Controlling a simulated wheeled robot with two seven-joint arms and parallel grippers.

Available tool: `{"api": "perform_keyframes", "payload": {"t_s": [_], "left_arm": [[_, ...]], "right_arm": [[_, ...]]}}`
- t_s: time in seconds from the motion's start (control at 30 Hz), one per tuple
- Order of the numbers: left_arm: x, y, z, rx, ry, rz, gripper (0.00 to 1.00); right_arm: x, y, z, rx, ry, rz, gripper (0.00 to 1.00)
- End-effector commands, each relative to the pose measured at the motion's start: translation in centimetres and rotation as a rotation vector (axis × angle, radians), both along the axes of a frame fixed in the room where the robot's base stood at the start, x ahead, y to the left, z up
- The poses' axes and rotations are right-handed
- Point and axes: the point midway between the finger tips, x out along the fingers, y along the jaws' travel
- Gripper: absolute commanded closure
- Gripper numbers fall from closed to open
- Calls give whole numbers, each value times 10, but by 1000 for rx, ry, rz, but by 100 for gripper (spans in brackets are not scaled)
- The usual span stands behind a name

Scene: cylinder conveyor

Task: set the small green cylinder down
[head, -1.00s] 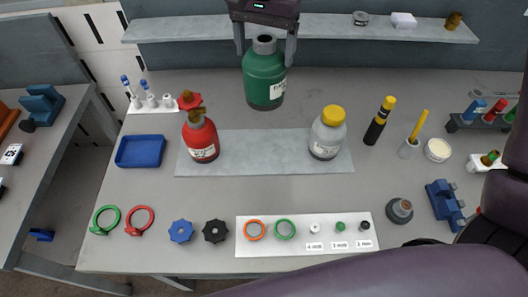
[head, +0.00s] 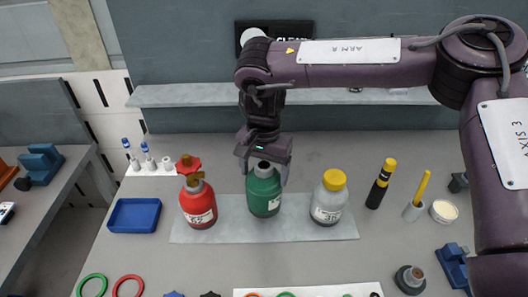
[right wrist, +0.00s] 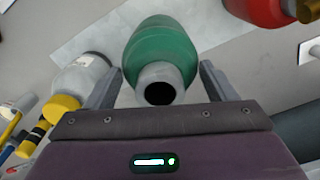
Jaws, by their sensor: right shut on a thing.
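The small green cylinder (head: 264,196) is upright, with a grey neck and a white label. It is over the grey mat (head: 285,231), between the red cylinder (head: 198,205) and the grey cylinder with a yellow cap (head: 328,203). I cannot tell whether its base touches the mat. My right gripper (head: 266,170) comes from above and is shut on it, one finger on each side. In the right wrist view the green body (right wrist: 160,45) is between the fingers, its open neck facing the camera. My left gripper is not in view.
A blue tray (head: 134,215) lies left of the red cylinder. A black-and-yellow tube (head: 381,184) and a holder with a yellow stick (head: 415,208) stand at the right. A wall shelf (head: 180,95) runs behind. Mat gaps flank the green cylinder.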

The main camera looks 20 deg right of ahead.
Motion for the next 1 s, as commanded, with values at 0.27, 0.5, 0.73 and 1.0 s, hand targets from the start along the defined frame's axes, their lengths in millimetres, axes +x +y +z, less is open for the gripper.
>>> {"api": "perform_keyframes", "payload": {"t_s": [0.27,0.5,0.73,1.0], "left_arm": [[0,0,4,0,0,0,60],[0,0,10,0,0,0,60],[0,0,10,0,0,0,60],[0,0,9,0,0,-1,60]], "right_arm": [[1,0,-17,2,-3,-2,93],[1,0,-43,3,-5,-2,93],[2,1,-47,2,-5,-1,93],[0,0,-50,0,-1,-1,6]]}}
